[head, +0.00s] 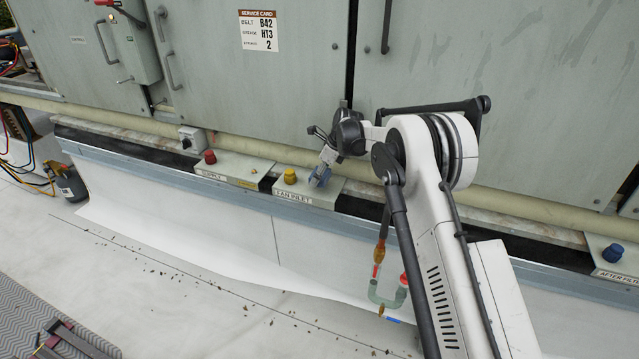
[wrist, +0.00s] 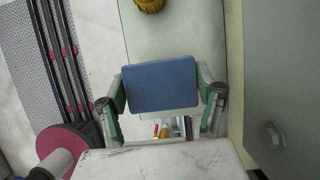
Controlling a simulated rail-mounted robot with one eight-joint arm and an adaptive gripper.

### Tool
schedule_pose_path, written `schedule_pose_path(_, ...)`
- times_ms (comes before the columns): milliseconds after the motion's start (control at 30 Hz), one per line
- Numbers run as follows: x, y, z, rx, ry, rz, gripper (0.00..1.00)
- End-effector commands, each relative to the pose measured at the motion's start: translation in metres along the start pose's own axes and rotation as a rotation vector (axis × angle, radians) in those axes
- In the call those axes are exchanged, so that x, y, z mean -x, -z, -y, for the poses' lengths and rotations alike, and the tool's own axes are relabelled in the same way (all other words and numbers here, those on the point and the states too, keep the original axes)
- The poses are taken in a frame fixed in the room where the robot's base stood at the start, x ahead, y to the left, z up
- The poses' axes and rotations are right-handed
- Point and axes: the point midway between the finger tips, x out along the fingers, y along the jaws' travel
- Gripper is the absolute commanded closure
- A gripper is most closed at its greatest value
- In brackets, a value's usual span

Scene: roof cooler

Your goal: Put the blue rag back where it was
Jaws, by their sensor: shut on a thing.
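The blue rag (wrist: 160,84) is a flat blue rectangle between the two fingers of my gripper (wrist: 162,100) in the wrist view. The fingers, with green inner sides, are shut on it at its left and right edges. In the head view my gripper (head: 322,160) points down at the right end of the box labelled FAN INLET (head: 306,197). The rag (head: 320,176) shows there as a small blue patch, just right of the yellow knob (head: 290,176). I cannot tell whether the rag touches the box top.
A SUPPLY box with a red knob (head: 210,157) stands left along the ledge. An AFTER FILTER box with a blue knob (head: 613,252) is far right. Grey cabinet doors (head: 250,90) and a beige pipe (head: 520,204) run close behind. A dark bottle (head: 70,187) stands at left.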

Motion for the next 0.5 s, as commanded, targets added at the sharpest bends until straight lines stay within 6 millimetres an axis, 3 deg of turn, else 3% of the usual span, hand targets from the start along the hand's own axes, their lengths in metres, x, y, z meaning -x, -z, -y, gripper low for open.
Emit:
schedule_pose_path(233,-0.030,0.012,0.000,0.000,0.000,0.000,0.62)
schedule_pose_path(500,-0.032,0.013,0.000,0.000,0.000,0.000,0.62)
